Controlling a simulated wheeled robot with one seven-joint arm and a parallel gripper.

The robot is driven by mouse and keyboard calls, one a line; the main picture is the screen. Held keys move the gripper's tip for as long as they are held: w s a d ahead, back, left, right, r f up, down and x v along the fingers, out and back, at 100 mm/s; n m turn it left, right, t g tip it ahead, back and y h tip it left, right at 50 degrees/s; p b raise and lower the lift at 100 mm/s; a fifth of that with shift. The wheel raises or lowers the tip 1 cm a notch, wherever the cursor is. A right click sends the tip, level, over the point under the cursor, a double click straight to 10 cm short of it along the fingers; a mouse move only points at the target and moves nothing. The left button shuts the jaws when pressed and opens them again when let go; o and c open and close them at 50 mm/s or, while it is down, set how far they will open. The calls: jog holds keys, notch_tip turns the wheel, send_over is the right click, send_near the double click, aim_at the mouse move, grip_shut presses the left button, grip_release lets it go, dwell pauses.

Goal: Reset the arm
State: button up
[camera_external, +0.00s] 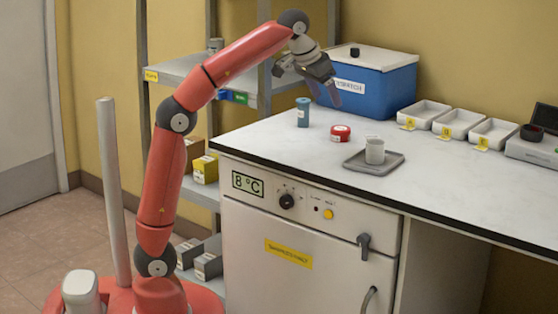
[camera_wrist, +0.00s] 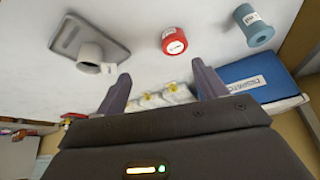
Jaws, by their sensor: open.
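My red arm reaches up and over the left end of the counter. My gripper (camera_external: 325,88) is in the air above the counter, in front of the blue box. In the wrist view my gripper (camera_wrist: 160,85) has its two grey fingers spread apart, with nothing between them. The fingers are apart from every object on the counter. A blue cylinder (camera_external: 303,112) stands on the counter below the gripper, and it also shows in the wrist view (camera_wrist: 254,26). A red round container (camera_external: 340,133) sits to its right and shows in the wrist view (camera_wrist: 174,40).
A white cup (camera_external: 375,151) stands on a grey tray (camera_external: 373,167). A blue box with a white lid (camera_external: 385,60) is at the back. Several white trays (camera_external: 460,122) line the wall beside a grey device (camera_external: 535,140). A shelf rack (camera_external: 178,72) stands left of the counter.

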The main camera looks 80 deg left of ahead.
jog(key=s+d+f+m+t+h, duration=0.35)
jog(key=s+d+f+m, duration=0.5)
jog(key=s+d, duration=0.4)
jog(key=s+f+n+g, duration=0.1)
jog(key=s+f, duration=0.3)
jog(key=f, duration=0.6)
jog(key=s+f+n+g, duration=0.1)
jog(key=s+f, duration=0.4)
jog(key=f, duration=0.5)
jog(key=shift+s+a+f+n+g+y, duration=0.15)
jog(key=shift+s+f+n+g+y, duration=0.15)
jog(key=shift+n+y, duration=0.2)
jog(key=shift+r, duration=0.1)
